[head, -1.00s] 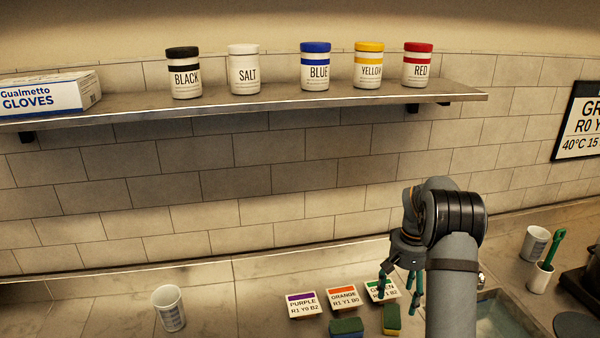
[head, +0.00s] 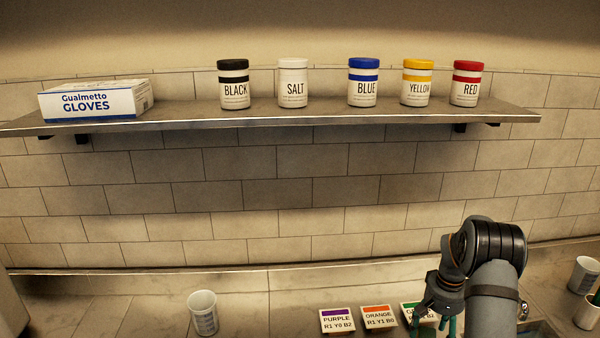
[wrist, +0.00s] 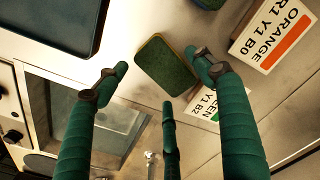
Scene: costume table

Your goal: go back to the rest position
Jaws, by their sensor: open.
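My gripper (head: 438,325) hangs at the lower right of the head view, over or in front of the green card (head: 412,312), which it partly hides. In the wrist view my gripper (wrist: 160,78) has its green fingers spread apart with nothing held between them. A green and yellow sponge (wrist: 166,66) lies on the counter below, seen between the fingertips. The green card also shows in the wrist view (wrist: 206,106), partly covered by a finger. I cannot tell the exact height of the fingers above the counter.
The orange card (head: 378,317) and purple card (head: 337,320) lie left of my gripper. A white cup (head: 203,312) stands farther left. The sink (wrist: 85,115) and a dark flat object (wrist: 50,22) show in the wrist view. The shelf (head: 300,118) holds several jars and a glove box (head: 95,99).

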